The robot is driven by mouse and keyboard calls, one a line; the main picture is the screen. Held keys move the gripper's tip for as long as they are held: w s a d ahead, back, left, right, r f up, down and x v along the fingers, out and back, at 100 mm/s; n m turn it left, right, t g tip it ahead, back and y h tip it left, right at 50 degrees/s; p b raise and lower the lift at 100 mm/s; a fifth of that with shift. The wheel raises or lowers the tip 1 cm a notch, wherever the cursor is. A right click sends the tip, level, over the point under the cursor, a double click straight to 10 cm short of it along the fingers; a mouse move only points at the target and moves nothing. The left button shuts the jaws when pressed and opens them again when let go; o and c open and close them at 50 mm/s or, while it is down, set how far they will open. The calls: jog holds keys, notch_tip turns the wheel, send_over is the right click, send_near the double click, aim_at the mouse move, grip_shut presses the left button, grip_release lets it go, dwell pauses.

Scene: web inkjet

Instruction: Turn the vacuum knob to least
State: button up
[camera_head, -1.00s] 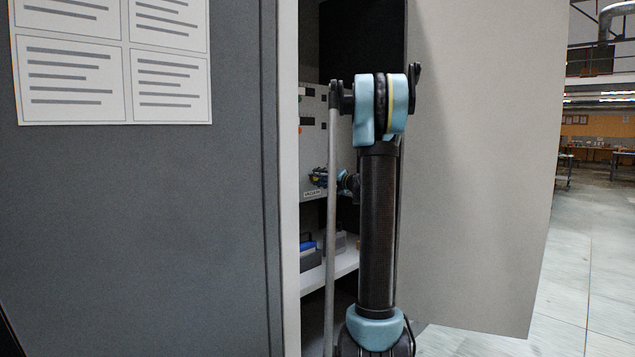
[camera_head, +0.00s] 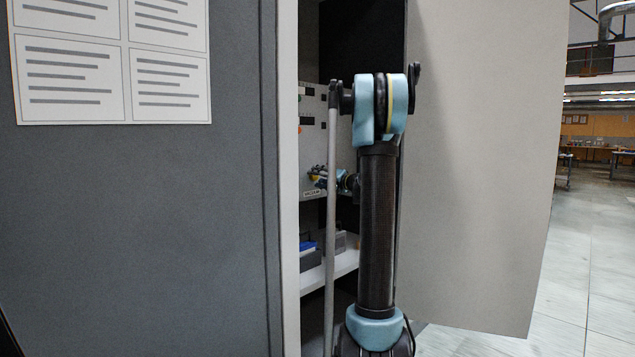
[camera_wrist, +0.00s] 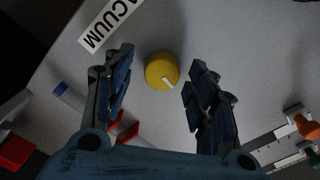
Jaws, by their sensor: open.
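The vacuum knob (camera_wrist: 162,71) is yellow and round with a white pointer mark, on a grey panel (camera_wrist: 215,45). In the wrist view its mark points to the lower right. A white label (camera_wrist: 107,22) reading "VACUUM" is beside it at the upper left. My gripper (camera_wrist: 158,80) is open, its two dark blue fingers on either side of the knob and apart from it in the picture. I cannot tell how far the fingertips are from the panel. In the head view my gripper (camera_head: 322,177) is small inside the cabinet, partly hidden by my arm.
In the wrist view, a red part (camera_wrist: 16,150) sits at the lower left and an orange knob (camera_wrist: 303,126) at the lower right. In the head view, a cabinet door (camera_head: 490,150) stands open at right. A shelf (camera_head: 346,263) holding boxes is below the gripper.

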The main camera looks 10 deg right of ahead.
jog(key=shift+s, duration=0.1)
jog(key=v, duration=1.1)
jog(key=shift+s+d, duration=0.25)
